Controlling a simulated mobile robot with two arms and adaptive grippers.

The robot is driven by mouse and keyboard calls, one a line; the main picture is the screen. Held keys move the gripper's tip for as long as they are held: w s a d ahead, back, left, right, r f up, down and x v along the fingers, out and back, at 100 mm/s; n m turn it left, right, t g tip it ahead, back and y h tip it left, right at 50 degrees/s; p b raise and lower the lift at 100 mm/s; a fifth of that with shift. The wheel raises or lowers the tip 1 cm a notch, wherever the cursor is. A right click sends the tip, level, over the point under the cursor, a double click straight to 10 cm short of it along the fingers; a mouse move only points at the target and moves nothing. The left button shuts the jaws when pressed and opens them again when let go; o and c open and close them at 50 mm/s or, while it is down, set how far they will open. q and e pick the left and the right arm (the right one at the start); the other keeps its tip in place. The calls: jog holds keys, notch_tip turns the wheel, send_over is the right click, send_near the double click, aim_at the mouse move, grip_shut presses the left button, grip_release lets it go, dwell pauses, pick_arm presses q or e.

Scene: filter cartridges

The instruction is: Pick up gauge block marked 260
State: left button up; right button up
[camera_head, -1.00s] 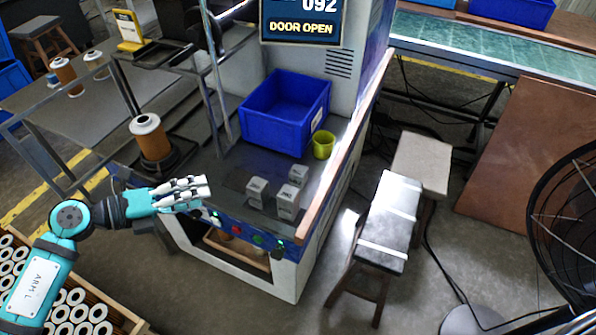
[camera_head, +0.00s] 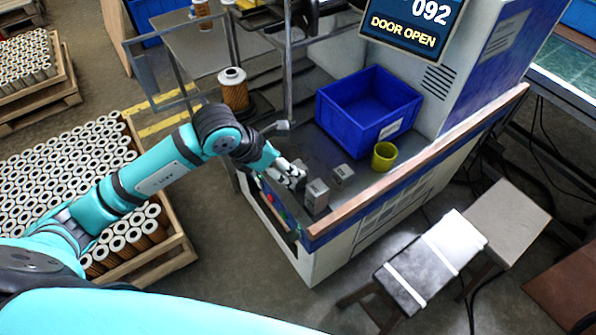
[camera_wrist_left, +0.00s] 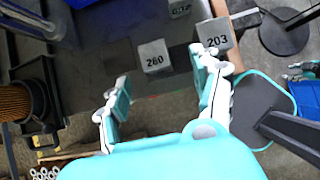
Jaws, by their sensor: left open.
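The gauge block marked 260 (camera_wrist_left: 154,57) is a small grey block on the machine's dark ledge. In the left wrist view it lies just ahead of the gap between my fingers. My left gripper (camera_wrist_left: 160,73) is open and empty. In the head view my left gripper (camera_head: 291,177) is over the ledge at the leftmost block (camera_head: 301,166), partly hiding it. A block marked 203 (camera_wrist_left: 216,34) stands close to my right-hand finger in the wrist view. A third block (camera_wrist_left: 180,8) is farther back, its number cut off. My right gripper is not in view.
A blue bin (camera_head: 368,108) and a yellow-green cup (camera_head: 384,156) stand behind the blocks. A copper-coloured rail (camera_head: 420,172) edges the ledge on the right. A filter cartridge (camera_head: 233,88) stands to the left. The screen (camera_head: 412,22) reads DOOR OPEN.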

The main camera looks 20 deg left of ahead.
pick_arm(q)
jog(key=x, duration=0.3)
jog(key=shift+f+p, duration=0.1)
jog(key=shift+p, duration=0.3)
jog(key=x, duration=0.1)
jog(key=p+x, duration=0.1)
jog(key=x, duration=0.1)
jog(key=shift+w+a+f, duration=0.1)
jog(key=shift+a+f, duration=0.1)
jog(key=shift+f, duration=0.15)
jog(key=shift+w+d+f, duration=0.1)
jog(key=shift+w+f, duration=0.15)
jog(key=shift+f, duration=0.25)
jog(key=shift+r, duration=0.1)
grip_shut()
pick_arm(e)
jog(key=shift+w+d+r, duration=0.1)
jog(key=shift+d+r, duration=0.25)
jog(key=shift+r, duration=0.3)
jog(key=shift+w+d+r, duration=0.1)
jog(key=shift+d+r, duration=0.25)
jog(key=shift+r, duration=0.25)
